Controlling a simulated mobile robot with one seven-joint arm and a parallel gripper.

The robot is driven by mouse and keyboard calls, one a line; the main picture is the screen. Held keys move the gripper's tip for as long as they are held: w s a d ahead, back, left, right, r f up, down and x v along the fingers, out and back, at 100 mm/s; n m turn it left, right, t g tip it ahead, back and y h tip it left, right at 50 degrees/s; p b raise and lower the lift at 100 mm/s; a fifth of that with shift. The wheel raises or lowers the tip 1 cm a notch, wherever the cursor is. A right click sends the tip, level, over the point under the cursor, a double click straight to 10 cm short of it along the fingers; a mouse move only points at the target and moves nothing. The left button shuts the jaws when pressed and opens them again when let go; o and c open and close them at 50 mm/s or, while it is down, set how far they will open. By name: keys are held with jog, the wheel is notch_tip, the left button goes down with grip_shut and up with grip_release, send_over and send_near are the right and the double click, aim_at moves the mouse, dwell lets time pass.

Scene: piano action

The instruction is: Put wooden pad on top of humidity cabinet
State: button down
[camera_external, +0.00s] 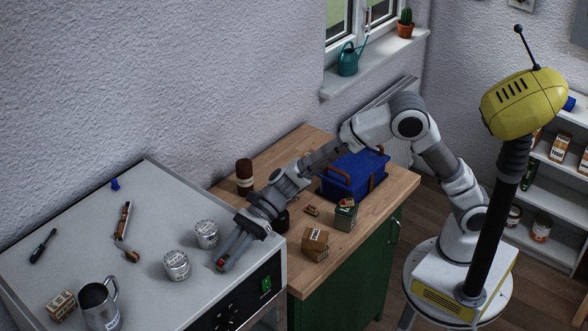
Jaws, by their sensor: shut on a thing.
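The humidity cabinet (150,275) appears to be the large grey box at the left, with dials and a green switch on its front. My gripper (222,264) reaches over its top near the front right edge, fingers pointing down and left. It is shut on a small reddish-brown piece (220,265), which looks like the wooden pad. The fingers hide most of the piece. I cannot tell whether it touches the cabinet top.
The wooden counter (375,205) holds a blue toolbox (352,175), small boxes (314,240) and a brown jar (244,177).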

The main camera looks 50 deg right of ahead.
jog(key=shift+f, duration=0.2)
jog(key=c, duration=0.7)
grip_release()
jog(key=shift+r, duration=0.1)
jog(key=shift+r, duration=0.3)
jog(key=b+v, duration=0.1)
jog(key=v, duration=1.1)
jog(key=shift+d+f, duration=0.1)
jog(key=shift+f, duration=0.1)
